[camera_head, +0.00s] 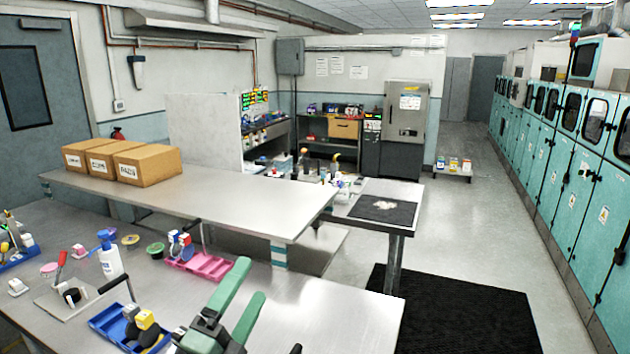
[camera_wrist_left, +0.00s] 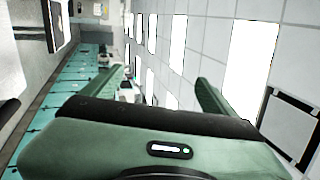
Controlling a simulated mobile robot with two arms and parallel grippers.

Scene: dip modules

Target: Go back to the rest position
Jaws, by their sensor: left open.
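My left gripper (camera_head: 251,280) is at the bottom centre of the head view, above the front metal bench. Its two green fingers are apart, with nothing between them. It also shows in the left wrist view (camera_wrist_left: 158,80), where the open fingers point toward the ceiling lights and the row of teal cabinets. My right gripper does not show in either view.
The front bench (camera_head: 350,305) holds a blue tray (camera_head: 108,322), a pink tray (camera_head: 208,266), a white bottle (camera_head: 111,262) and a lever fixture (camera_head: 70,297). Boxes (camera_head: 147,165) stand on a shelf behind.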

